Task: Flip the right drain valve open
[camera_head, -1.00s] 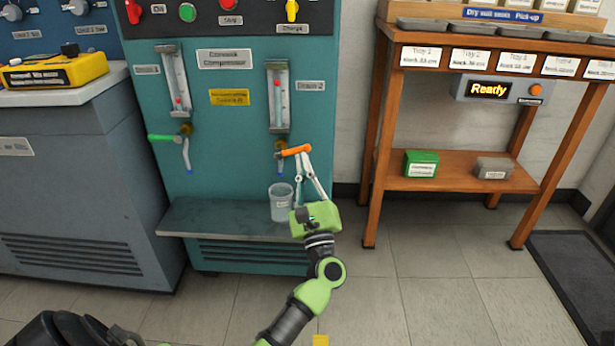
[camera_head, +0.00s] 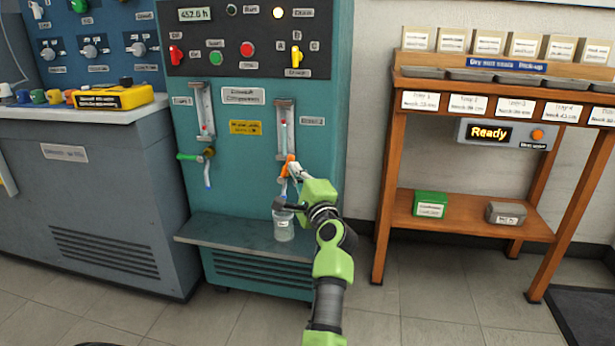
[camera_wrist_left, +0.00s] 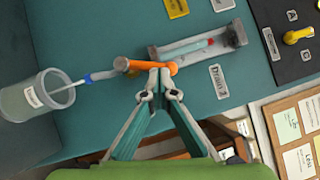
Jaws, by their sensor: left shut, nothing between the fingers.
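The right drain valve's orange handle (camera_head: 290,166) is on the teal panel below the right gauge tube (camera_head: 284,125). It stands steeply, roughly in line with the tube; it also shows in the wrist view (camera_wrist_left: 136,65). My left gripper (camera_head: 295,171) is shut and empty. Its fingertips (camera_wrist_left: 160,72) are at the handle's free end and appear to touch it. Below the valve, a blue-tipped spout (camera_wrist_left: 92,77) points at a clear jar (camera_head: 284,229). A pale thin line runs from the spout into the jar in the wrist view. My right gripper is out of view.
The left drain valve's green handle (camera_head: 188,157) lies sideways. The jar stands on a grey ledge (camera_head: 225,232). Knobs and buttons sit on the dark panel (camera_head: 230,65) above. A wooden stand (camera_head: 384,200) is to the right, with bare floor before it.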

